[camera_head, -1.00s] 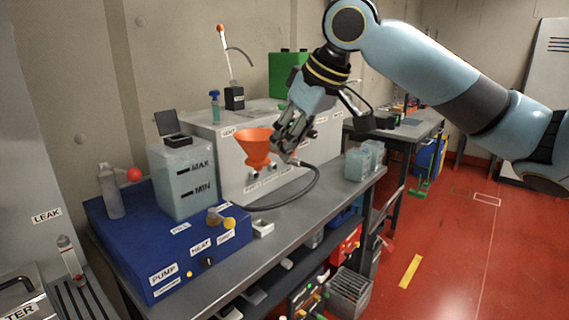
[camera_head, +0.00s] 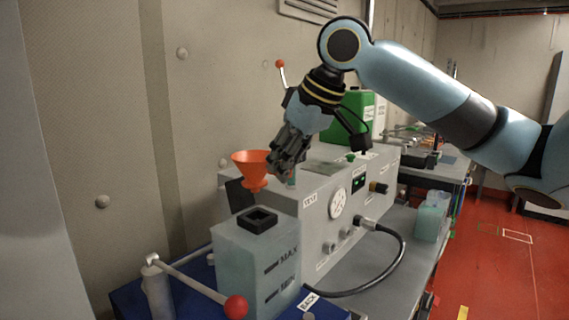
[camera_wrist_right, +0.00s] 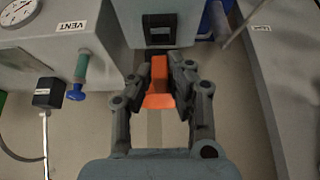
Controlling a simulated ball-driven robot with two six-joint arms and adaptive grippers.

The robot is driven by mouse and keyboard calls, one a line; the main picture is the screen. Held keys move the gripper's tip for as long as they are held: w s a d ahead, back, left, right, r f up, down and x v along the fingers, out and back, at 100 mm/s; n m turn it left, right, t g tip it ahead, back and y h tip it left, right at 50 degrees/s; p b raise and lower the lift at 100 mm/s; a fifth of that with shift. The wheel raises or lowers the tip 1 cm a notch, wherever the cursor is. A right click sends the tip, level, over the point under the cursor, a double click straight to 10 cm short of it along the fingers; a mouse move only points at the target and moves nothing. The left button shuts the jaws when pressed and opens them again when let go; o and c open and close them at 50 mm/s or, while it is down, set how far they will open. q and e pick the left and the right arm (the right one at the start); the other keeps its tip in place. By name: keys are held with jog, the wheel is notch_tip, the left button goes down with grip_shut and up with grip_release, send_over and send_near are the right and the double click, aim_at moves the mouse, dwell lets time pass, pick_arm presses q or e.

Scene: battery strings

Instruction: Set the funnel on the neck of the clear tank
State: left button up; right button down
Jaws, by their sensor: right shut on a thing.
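The orange funnel (camera_head: 252,167) is held upright, wide mouth up, by my right gripper (camera_head: 276,166). The gripper is shut on it at one side. In the wrist view part of the funnel (camera_wrist_right: 159,86) shows between the fingers of my right gripper (camera_wrist_right: 160,74). The clear tank (camera_head: 245,265), marked MAX and MIN, has a square black neck (camera_head: 257,219) that is open. In the head view the funnel is apart from the neck, above it in the picture. The neck also shows in the wrist view (camera_wrist_right: 159,36). My left gripper is not in view.
A grey cabinet (camera_head: 318,222) with a gauge and a VENT label stands behind and right of the tank. A black hose (camera_head: 398,258) loops in front. A rod with a red ball (camera_head: 236,306) lies before the tank. A green container (camera_head: 356,104) stands farther back.

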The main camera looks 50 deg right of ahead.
jog(key=shift+s+r, duration=0.1)
jog(key=shift+s, duration=0.2)
jog(key=shift+w+f, duration=0.15)
jog(key=shift+f, duration=0.5)
jog(key=shift+f+b, duration=0.9)
jog(key=shift+f, duration=0.8)
jog(key=shift+p, duration=0.55)
jog(key=shift+p, duration=0.35)
